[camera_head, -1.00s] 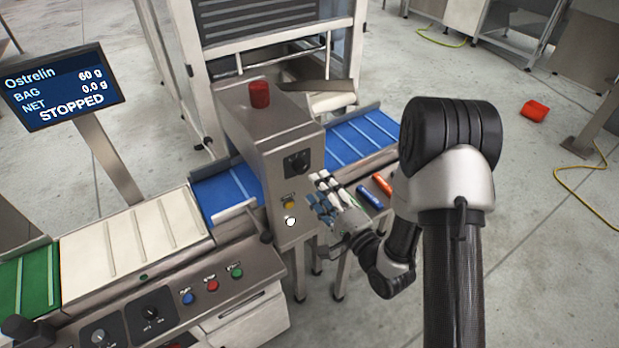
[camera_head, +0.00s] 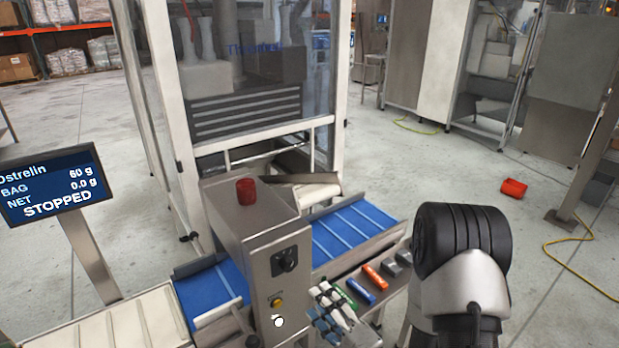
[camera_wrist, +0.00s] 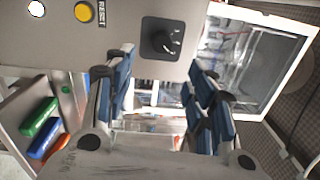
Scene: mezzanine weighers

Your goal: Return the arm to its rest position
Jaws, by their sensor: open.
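My gripper (camera_head: 331,315) is low in the head view, in front of the right side of the grey metal cabinet (camera_head: 262,250). My arm comes in from the lower right, and its black and silver joint stands close to the camera. In the wrist view my gripper (camera_wrist: 165,85) is open, with its blue-padded fingers wide apart and nothing held between them. The cabinet's black rotary switch (camera_wrist: 160,40) shows beyond the fingers. Much of the forearm is below the head view's edge.
A shelf beside the cabinet carries blue (camera_head: 354,290), orange (camera_head: 375,276) and grey (camera_head: 397,262) items, close right of my gripper. The blue conveyor (camera_head: 350,232) runs behind. A "STOPPED" screen (camera_head: 50,185) stands left. Open floor lies right, with a red object (camera_head: 513,188) and yellow cable (camera_head: 570,262).

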